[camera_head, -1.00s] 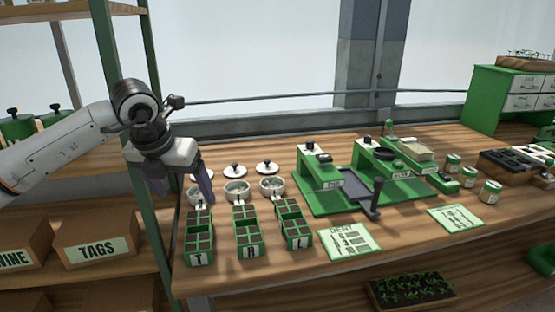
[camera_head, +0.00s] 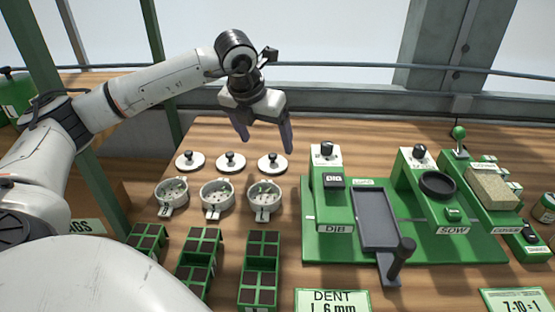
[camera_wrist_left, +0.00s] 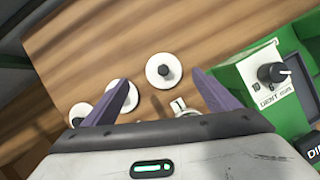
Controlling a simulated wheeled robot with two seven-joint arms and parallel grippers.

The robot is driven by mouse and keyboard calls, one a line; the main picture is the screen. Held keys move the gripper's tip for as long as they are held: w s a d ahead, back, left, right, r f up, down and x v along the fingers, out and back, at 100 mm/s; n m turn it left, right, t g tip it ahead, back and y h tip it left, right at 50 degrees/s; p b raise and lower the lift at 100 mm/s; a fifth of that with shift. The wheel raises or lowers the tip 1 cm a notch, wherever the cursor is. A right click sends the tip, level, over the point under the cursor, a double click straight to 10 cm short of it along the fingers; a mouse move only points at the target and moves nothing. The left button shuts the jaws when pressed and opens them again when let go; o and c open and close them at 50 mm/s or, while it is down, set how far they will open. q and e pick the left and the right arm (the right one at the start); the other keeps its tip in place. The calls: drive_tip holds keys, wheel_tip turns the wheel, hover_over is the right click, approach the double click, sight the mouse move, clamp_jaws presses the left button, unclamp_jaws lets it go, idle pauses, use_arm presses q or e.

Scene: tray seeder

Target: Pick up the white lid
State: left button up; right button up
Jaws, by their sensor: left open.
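Three white lids with black knobs lie in a row on the wooden bench: a left lid (camera_head: 190,161), a middle lid (camera_head: 231,162) and a right lid (camera_head: 273,164). My left gripper (camera_head: 266,140) is open and empty, pointing down above and slightly behind the right lid. In the left wrist view the right lid (camera_wrist_left: 163,71) shows between the two fingertips, apart from them. The other two lids lie to its left, partly covered by the left finger and the gripper body. My right gripper is not in view.
Three white round cups (camera_head: 217,198) with seeds stand in front of the lids. Green seedling trays (camera_head: 260,262) are nearer still. The green DIB station (camera_head: 329,190) stands close to the right of the right lid. The bench behind the lids is clear.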

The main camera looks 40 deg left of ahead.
sight(272, 156)
use_arm(q)
drive_tip(key=x, duration=0.6)
drive_tip(key=shift+d+f+p, duration=0.35)
drive_tip(key=shift+c, duration=0.4)
drive_tip(key=c, duration=1)
